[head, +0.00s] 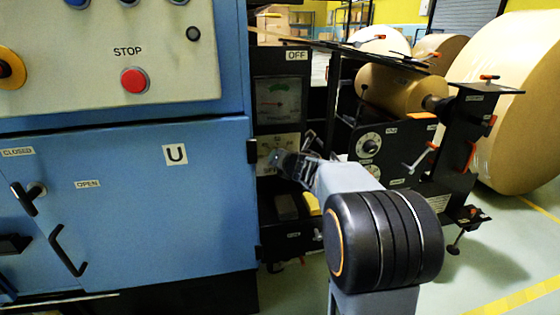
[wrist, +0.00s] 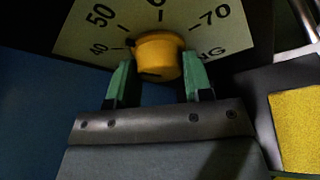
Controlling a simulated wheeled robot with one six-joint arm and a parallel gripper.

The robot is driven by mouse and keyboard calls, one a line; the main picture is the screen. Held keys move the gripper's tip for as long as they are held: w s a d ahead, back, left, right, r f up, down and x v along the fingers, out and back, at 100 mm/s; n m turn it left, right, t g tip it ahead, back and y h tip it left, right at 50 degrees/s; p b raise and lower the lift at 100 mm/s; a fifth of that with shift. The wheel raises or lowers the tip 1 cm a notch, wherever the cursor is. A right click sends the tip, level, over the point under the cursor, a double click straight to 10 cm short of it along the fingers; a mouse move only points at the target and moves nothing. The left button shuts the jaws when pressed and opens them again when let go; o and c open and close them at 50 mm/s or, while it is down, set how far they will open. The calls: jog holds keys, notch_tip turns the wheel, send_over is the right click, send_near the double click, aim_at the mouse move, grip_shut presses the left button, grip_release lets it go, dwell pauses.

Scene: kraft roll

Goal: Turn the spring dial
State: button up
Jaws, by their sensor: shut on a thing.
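The spring dial is a yellow round knob (wrist: 158,52) on a cream plate (wrist: 85,28) with printed numbers, including 50 and 70. A dark mark shows on the knob's lower face. In the wrist view my gripper (wrist: 156,80) has its two green-tipped fingers on either side of the knob, shut on it. In the head view my gripper (head: 276,160) reaches the dial plate (head: 286,142) below a gauge; the gripper hides the knob there.
The gauge (head: 279,102) sits above the dial plate. A blue cabinet (head: 125,190) stands close on the left. A black roll stand (head: 385,145) with a white dial (head: 369,146) is on the right. A yellow block (head: 312,204) lies below my gripper.

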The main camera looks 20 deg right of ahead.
jog(key=o, duration=0.9)
jog(key=p+v, duration=0.4)
jog(key=v, duration=1)
jog(key=shift+p, duration=0.4)
jog(key=shift+w, duration=0.1)
